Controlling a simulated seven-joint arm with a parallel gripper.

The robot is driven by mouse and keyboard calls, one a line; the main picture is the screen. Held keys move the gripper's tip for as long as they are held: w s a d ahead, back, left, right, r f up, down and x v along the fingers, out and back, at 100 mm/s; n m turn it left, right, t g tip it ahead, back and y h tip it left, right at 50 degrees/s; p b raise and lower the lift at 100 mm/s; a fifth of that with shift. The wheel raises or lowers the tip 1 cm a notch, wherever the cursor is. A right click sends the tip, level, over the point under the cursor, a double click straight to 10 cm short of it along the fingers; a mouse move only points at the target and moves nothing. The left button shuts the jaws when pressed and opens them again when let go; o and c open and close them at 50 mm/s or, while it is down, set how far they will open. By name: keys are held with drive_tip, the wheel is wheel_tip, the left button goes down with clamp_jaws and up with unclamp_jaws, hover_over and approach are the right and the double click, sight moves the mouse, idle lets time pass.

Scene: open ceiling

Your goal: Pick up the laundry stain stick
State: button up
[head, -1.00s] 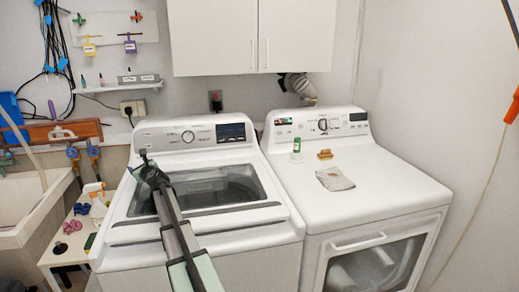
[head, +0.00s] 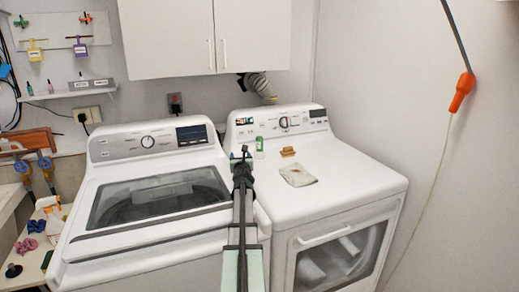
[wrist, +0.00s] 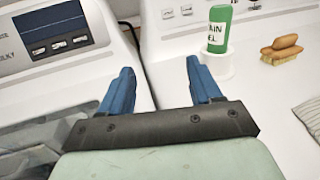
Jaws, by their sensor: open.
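The stain stick (head: 260,145) is a small green and white upright item near the back left of the dryer top. In the wrist view the stain stick (wrist: 219,32) has a green body and a partly readable white label. Its lower part is in or behind a white round piece. My gripper (head: 241,156) is just left of it in the head view, over the gap between washer and dryer. In the wrist view my gripper (wrist: 160,75) has its two blue fingers apart with nothing between them. The stick stands beyond and right of the right finger.
A tan brush (head: 288,151) and a folded cloth (head: 298,175) lie on the dryer (head: 345,175) to the right of the stick. The washer (head: 150,220) is on the left. The dryer's control panel rises behind the stick. The dryer's right side is clear.

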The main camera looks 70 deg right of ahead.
drive_tip(key=m+g+h, duration=0.1)
drive_tip(key=m+g, duration=0.1)
approach(260, 146)
drive_tip(key=shift+v, duration=1.1)
drive_tip(key=shift+s+d, duration=0.15)
drive_tip(key=shift+d, duration=0.2)
drive_tip(key=x, duration=0.8)
drive_tip(key=shift+w+x, duration=0.2)
drive_tip(key=shift+x, duration=0.7)
drive_tip(key=shift+w+x, duration=0.15)
drive_tip(key=shift+x, duration=0.8)
drive_tip(key=shift+w+d+r, duration=0.15)
drive_tip(key=shift+w+d, duration=0.15)
drive_tip(key=shift+d, duration=0.35)
drive_tip(key=c, duration=1)
